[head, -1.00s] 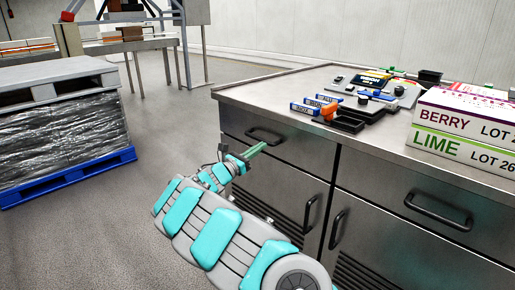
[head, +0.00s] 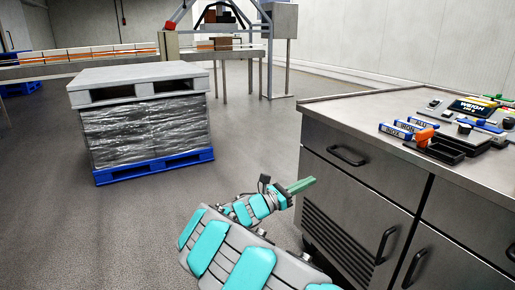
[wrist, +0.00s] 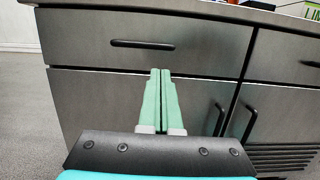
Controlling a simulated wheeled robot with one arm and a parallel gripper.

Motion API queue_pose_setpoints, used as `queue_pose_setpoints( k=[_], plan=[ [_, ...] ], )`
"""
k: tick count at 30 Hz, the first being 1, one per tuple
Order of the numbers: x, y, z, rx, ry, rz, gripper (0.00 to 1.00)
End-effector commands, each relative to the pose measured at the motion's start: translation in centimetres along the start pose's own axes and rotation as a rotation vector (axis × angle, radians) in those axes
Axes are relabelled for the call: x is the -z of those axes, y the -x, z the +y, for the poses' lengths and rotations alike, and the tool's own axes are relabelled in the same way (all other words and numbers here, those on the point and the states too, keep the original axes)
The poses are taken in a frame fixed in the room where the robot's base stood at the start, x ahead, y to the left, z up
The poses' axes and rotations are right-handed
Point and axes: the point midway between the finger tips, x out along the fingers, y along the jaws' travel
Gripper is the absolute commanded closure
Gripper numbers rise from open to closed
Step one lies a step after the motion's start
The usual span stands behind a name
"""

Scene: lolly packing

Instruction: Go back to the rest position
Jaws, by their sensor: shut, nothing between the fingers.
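My gripper (head: 302,185) has green fingers and is shut with nothing between them. In the head view it sits low, just left of the steel cabinet (head: 345,190) and below the level of its top. I cannot tell whether the tips touch the cabinet.
On the cabinet top are a scale (head: 470,108), a black tray (head: 436,148) and small labelled boxes (head: 396,131). A wrapped pallet load (head: 148,132) on a blue pallet stands at left. A conveyor (head: 75,62) runs behind. Floor between pallet and cabinet is free.

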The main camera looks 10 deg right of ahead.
Motion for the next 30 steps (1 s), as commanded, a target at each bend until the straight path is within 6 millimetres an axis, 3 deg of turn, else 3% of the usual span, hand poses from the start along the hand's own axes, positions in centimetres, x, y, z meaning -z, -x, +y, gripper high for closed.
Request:
queue_pose_setpoints(
  k=[5, 9, 14, 21, 26, 30],
  plan=[
    [-2.3, -2.5, -4.5, 0.122, -0.1, 0.039, 1.0],
    [-4.2, -4.8, -11.8, 0.304, -0.256, 0.109, 1.0],
    [-5.0, -5.2, -19.9, 0.514, -0.452, 0.206, 1.0],
    [-3.3, -1.6, -29.8, 0.816, -0.73, 0.381, 1.0],
    [-1.4, 3.0, -34.4, 1.01, -0.896, 0.517, 1.0],
    [0.3, 8.2, -37.0, 1.176, -1.014, 0.647, 1.0]
  ],
)
